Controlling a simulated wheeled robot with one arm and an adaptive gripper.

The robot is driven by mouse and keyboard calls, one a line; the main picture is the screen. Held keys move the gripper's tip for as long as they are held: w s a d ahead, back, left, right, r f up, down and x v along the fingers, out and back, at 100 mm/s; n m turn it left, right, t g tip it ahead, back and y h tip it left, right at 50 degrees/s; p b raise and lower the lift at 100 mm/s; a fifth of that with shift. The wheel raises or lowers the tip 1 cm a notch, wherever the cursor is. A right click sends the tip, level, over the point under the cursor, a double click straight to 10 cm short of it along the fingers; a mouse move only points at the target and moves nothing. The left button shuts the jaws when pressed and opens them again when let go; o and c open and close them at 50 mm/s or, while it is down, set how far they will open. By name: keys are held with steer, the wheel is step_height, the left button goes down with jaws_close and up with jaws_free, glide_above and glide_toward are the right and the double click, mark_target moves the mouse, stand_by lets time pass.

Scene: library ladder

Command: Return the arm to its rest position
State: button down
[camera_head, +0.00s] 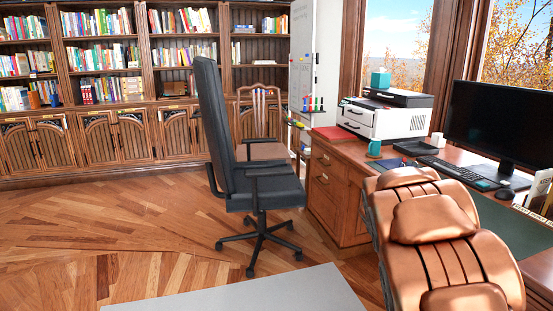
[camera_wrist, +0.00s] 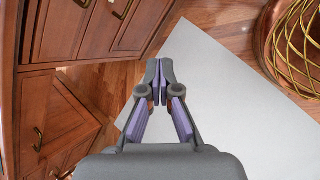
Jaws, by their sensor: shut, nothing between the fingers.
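My gripper (camera_wrist: 158,75) shows in the wrist view with its two fingers together, shut and empty. It is seen from above over the floor and a pale grey mat (camera_wrist: 225,95). The fingers look apart from the wooden drawer fronts (camera_wrist: 55,112) on the left of that view. I cannot make out my gripper in the head view.
A dark office chair (camera_head: 258,190) stands left of the wooden desk (camera_head: 335,190). A brown padded shape (camera_head: 430,222), seemingly a chair, fills the lower right. A gold wire basket (camera_wrist: 292,45) stands at the wrist view's right. Open floor (camera_head: 120,215) lies left.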

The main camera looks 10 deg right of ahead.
steer(key=s+a+r+m+g+y, duration=0.1)
steer(key=s+a+m+y, duration=0.25)
steer(key=s+a, duration=1)
steer(key=s+a+r+m+y, duration=0.2)
steer(key=s+a+m+y, duration=0.15)
steer(key=s+a, duration=0.95)
steer(key=s+a+p+v, duration=0.1)
steer(key=p+v, duration=0.9)
steer(key=s+a+p+v, duration=0.1)
steer(key=a+p+v, duration=0.1)
steer(key=p+v, duration=0.8)
steer(key=shift+w+r+m+t+p, duration=0.15)
steer(key=shift+r+m+t+p, duration=0.2)
steer(key=shift+r, duration=0.6)
